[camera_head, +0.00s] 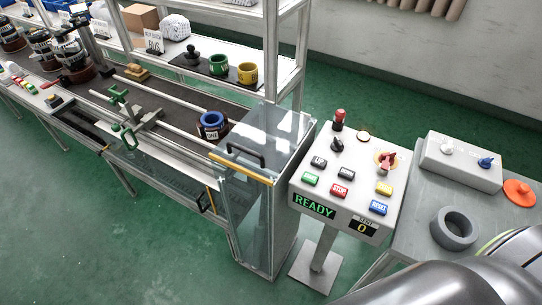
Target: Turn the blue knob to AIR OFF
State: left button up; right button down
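The blue knob (486,161) sits on the sloped front of a light grey box (462,170) at the right. A white knob (447,148) is on the same box, to its left. The blue knob's lettering is too small to read, and I cannot tell which position it points to. Neither of my grippers is in view. A grey arm part of mine fills the bottom right corner, well below the box.
The box stands on a grey table (408,232) with a dark grey ring (454,228) and an orange disc (519,192). Left of it, a control panel (345,185) on a post shows READY. A glass-sided enclosure (265,190) and a conveyor line stand further left.

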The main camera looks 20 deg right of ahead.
aim_at(486, 164)
jog(key=z, duration=2.15)
